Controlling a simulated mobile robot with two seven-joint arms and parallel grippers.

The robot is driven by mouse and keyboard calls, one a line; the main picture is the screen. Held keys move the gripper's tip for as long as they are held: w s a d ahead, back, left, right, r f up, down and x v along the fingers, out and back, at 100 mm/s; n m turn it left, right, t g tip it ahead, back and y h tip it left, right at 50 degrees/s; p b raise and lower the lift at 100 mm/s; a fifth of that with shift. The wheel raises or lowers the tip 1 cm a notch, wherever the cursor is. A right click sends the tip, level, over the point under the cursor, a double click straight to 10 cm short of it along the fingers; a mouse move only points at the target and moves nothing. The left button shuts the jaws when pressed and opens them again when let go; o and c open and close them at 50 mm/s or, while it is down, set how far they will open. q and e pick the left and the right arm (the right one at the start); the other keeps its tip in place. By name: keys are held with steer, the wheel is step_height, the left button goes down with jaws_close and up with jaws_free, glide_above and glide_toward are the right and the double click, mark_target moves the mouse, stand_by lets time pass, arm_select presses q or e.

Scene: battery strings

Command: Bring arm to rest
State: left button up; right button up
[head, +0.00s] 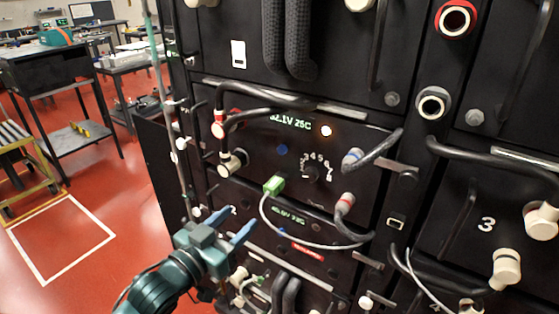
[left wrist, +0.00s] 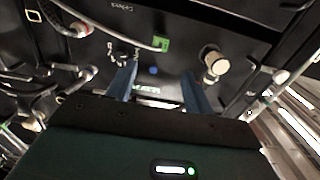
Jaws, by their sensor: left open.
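My left gripper (head: 231,226) is teal with blue fingers and reaches in from the lower left in the head view. Its fingers are apart, with nothing visible between them. It is in front of the black battery rack (head: 262,190), below and left of a green connector (head: 273,186) with a pale cable. In the left wrist view the two fingers (left wrist: 163,88) point toward the rack face, and the green connector (left wrist: 160,43) shows above them. My right gripper is not in view.
Black hoses, a red-collared plug (head: 219,129) and a beige plug (head: 231,163) stick out from the rack near the gripper. A thin upright pole (head: 168,80) stands at the rack's left edge. Open red floor (head: 100,200) lies left. A dark bench (head: 45,75) and a yellow cart (head: 25,170) stand farther left.

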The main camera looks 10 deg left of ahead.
arm_select(q)
steer(key=s+d+f+g+y, duration=0.1)
steer(key=s+d+f+g, duration=0.1)
steer(key=s+f, duration=0.6)
steer(key=s+d+f+n+g+y, duration=0.1)
steer(key=s+f+g, duration=0.3)
steer(key=s+f, duration=0.4)
step_height(320, 180, down, 7)
steer(key=shift+s+d+r+g+y, duration=0.25)
steer(key=shift+d+y, duration=0.25)
steer(key=shift+d, duration=0.35)
